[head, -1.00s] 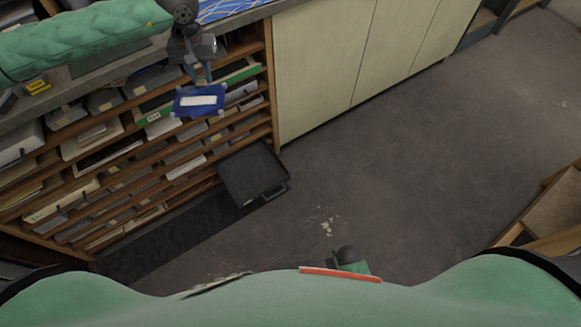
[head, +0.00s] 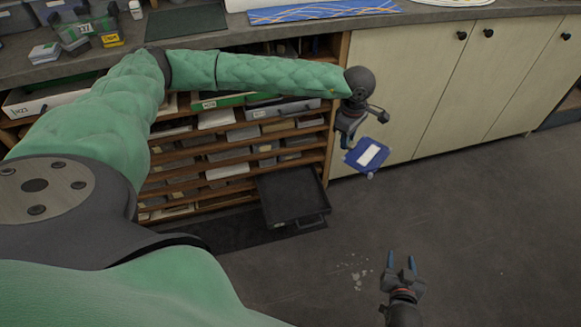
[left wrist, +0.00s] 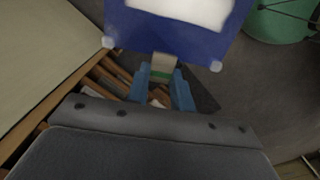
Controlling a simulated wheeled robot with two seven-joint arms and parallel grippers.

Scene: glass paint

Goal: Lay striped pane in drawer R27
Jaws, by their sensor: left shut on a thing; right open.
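My left gripper (head: 347,140) is shut on a small blue panel with a white centre (head: 367,155), held in the air in front of the cabinet. In the left wrist view the panel (left wrist: 150,30) has pale corner pieces, and a beige and green tab sits between the fingers (left wrist: 162,88). I cannot make out stripes on it. A dark drawer (head: 292,198) stands pulled out low at the right end of the slotted rack (head: 240,165); no R27 label is readable. My right gripper (head: 401,264) is open and empty over the floor.
A blue sheet with orange and pale lines (head: 320,11) lies on the counter (head: 400,17). Other rack slots hold grey boxes and a green-edged tray (head: 235,99). Pale closed cupboard doors (head: 395,75) stand to the right. The floor (head: 470,220) is mostly clear.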

